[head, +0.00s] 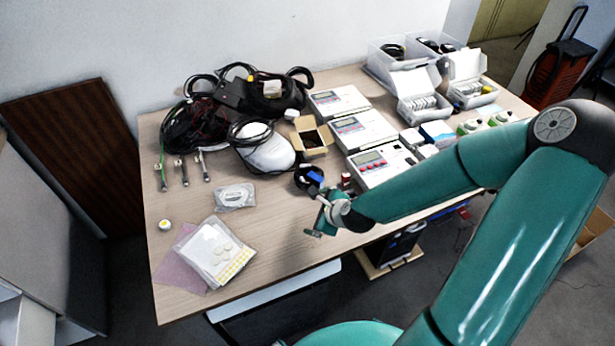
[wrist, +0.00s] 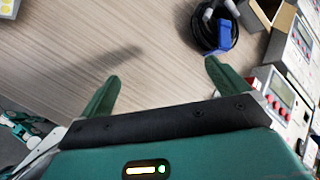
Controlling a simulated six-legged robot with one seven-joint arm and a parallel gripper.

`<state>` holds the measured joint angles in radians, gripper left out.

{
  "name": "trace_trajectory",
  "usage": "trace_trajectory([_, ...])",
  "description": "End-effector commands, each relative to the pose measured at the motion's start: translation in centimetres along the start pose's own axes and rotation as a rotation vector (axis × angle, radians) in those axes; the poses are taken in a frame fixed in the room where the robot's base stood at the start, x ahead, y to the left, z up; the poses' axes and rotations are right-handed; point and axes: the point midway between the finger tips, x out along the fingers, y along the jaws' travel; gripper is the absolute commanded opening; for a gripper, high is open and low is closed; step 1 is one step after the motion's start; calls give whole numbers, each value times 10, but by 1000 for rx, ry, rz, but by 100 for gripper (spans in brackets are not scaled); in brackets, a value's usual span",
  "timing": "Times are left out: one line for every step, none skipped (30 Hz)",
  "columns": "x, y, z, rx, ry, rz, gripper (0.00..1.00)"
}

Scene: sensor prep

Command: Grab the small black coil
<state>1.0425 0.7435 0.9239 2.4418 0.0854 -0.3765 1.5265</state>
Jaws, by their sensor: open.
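The small black coil (head: 308,178) lies on the table, left of the nearest white device, with a blue piece on its right side. It also shows in the wrist view (wrist: 207,32) at the top right, with the blue connector (wrist: 227,36) beside it. My gripper (head: 321,222) is near the table's front edge, on the near side of the coil. In the wrist view my gripper (wrist: 160,82) is open, with bare wood between its green fingers. The coil is beyond the right fingertip, and I cannot tell the height gap between them.
Larger black cables (head: 195,125) heap at the back left. The wooden table (head: 270,225) is clear left of my gripper.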

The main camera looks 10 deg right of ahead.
Motion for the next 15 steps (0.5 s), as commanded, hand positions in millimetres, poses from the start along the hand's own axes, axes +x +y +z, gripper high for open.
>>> trace_trajectory([4, -5, 1, 109, -31, -29, 100])
trace_trajectory([5, -9, 2, 174, -50, -50, 100])
trace_trajectory([6, -16, 3, 265, -76, -79, 100])
trace_trajectory([7, -21, 4, 333, -95, -102, 100])
trace_trajectory([7, -27, 5, 398, -115, -123, 100])
trace_trajectory([6, -35, 6, 480, -140, -151, 100])
trace_trajectory([5, -41, 6, 538, -157, -171, 100])
trace_trajectory([4, -46, 6, 590, -174, -190, 100])
trace_trajectory([2, -53, 5, 651, -193, -210, 100])
trace_trajectory([1, -57, 5, 690, -206, -224, 100])
trace_trajectory([0, -61, 5, 722, -217, -236, 100])
trace_trajectory([-1, -65, 5, 758, -228, -248, 100])
trace_trajectory([-1, -68, 4, 777, -235, -255, 100])
trace_trajectory([-1, -70, 5, 791, -240, -261, 100])
trace_trajectory([0, -72, 5, 803, -245, -265, 100])
